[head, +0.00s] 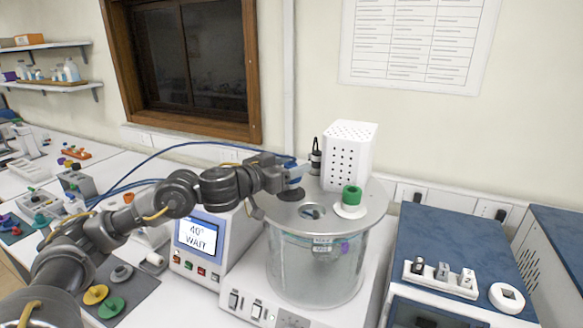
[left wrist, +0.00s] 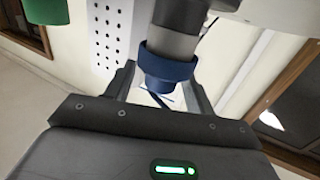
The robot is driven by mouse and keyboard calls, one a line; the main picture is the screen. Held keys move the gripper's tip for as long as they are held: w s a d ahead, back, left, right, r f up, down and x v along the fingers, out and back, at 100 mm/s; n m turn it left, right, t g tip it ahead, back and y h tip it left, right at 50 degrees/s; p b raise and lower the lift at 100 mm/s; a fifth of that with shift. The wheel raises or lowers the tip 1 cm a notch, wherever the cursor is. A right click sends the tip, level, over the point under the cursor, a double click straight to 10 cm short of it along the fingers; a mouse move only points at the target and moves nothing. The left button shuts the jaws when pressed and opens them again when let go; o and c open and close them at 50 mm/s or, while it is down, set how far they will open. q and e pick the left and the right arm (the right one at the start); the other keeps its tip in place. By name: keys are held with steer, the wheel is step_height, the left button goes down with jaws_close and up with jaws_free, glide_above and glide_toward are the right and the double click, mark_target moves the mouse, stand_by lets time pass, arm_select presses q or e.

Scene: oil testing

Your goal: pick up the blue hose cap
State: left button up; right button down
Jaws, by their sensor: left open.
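The blue hose cap (left wrist: 165,68) shows in the left wrist view as a dark blue ring and plug on a grey and black cylinder. My left gripper (left wrist: 160,92) is open, with one finger on each side of the cap's lower part; I cannot tell whether they touch it. In the head view my left gripper (head: 293,184) is over the back left of the round metal lid (head: 335,207). The gripper hides most of the cap there. My right gripper is not in view.
A white perforated box (head: 348,155) and a green cap (head: 351,194) on a white disc stand on the lid, right of my gripper. A blue hose (head: 160,153) runs behind my arm. The display unit (head: 197,235) stands left of the glass vessel (head: 315,268).

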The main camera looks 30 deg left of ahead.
mark_target(291, 164)
arm_select(q)
steer(key=c, duration=1.1)
steer(key=shift+r, duration=0.15)
steer(key=shift+r, duration=0.25)
step_height(291, 164, up, 2)
steer(key=shift+r+b, duration=0.15)
steer(key=shift+b, duration=0.15)
steer(key=s+a+r+b, duration=0.1)
steer(key=s+r+b, duration=0.1)
steer(key=s+r, duration=0.8)
steer(key=shift+s, duration=2.05)
